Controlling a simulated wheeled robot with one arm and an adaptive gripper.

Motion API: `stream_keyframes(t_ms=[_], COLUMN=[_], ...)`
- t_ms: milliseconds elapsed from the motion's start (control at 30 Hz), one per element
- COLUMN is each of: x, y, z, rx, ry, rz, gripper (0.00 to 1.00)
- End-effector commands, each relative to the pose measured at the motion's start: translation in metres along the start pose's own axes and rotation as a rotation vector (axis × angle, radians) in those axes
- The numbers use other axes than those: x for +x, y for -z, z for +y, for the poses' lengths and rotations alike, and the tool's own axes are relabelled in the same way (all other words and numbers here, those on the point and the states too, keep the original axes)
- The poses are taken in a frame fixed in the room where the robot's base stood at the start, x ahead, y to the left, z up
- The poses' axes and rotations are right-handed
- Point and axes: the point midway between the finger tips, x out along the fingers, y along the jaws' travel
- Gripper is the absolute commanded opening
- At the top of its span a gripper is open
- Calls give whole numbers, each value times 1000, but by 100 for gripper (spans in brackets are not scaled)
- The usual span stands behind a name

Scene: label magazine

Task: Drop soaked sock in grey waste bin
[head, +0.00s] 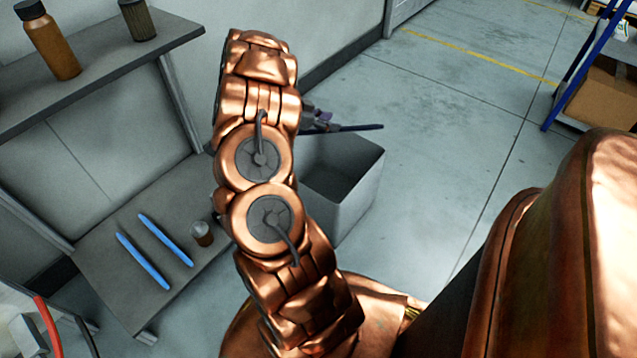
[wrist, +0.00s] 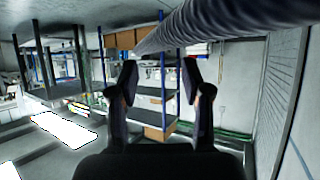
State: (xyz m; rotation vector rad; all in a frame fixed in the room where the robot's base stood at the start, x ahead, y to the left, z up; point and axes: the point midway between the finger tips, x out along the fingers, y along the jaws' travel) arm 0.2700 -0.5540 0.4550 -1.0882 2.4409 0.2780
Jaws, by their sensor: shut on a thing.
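The grey waste bin (head: 358,200) stands on the floor, partly hidden behind my copper arm. My gripper (head: 322,118) is mostly hidden behind the arm, by the bin's far rim in the picture. A long dark thing, apparently the soaked sock (head: 358,128), sticks out of it to the right, across the bin's far edge. In the wrist view my gripper (wrist: 160,72) shows two dark fingers, and a ribbed grey tube (wrist: 225,22), likely the same sock, runs across above them. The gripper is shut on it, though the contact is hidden. I cannot tell its height above the bin.
At left, a grey shelf unit holds a brown bottle (head: 52,40) and a dark jar (head: 138,20) above, with two blue pens (head: 155,250) and a small cup (head: 202,233) below. A blue-framed rack (head: 590,70) stands at right. The floor between is clear.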

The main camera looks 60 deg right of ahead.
Motion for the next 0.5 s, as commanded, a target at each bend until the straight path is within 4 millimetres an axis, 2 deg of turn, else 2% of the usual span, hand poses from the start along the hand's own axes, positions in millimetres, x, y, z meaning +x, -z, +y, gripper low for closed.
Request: stream_keyframes(t_ms=[267,500], x=[7,20], y=[-16,-39], z=[-1,0], rx=[-2,-1], ry=[3,2], rz=[1,0], gripper=[0,0])
